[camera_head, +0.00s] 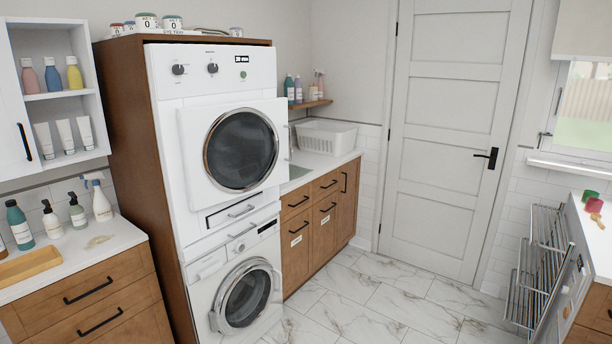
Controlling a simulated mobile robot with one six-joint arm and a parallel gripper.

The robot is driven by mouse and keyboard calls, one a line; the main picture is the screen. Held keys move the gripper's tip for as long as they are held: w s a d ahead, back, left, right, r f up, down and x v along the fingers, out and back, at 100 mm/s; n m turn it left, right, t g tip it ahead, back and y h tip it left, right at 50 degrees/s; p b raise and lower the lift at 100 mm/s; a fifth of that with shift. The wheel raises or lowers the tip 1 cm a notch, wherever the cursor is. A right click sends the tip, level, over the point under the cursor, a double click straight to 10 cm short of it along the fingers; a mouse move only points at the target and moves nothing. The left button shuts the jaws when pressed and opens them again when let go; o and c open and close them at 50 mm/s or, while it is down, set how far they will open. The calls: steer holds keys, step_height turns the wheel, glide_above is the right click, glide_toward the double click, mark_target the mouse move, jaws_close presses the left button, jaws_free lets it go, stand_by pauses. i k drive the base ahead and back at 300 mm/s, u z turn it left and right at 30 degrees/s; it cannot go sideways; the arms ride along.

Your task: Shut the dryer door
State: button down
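The dryer (211,84) is the upper white machine of a stack set in a tall brown wooden cabinet. Its control panel has two dark knobs, a small display and a green button. The dryer door (194,155) is a white square panel with a round dark window in a chrome ring. The panel stands out from the dryer front and its right edge reaches past the machine's side, so it looks partly open. The gap and the hinge are hidden behind the panel. My gripper is not in view.
Below is a washer with a round door (246,297) that looks shut. A left counter (100,247) holds bottles. A right counter holds a white basket (325,136). Metal racks (540,255) stand out at the far right. The marble floor (370,300) in front is clear.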

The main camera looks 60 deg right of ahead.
mark_target(231, 150)
steer(key=k, duration=0.9)
steer(key=z, duration=0.35)
steer(key=i, duration=0.5)
steer(key=z, duration=0.55)
steer(key=i, duration=1.55)
steer(key=u, duration=0.25)
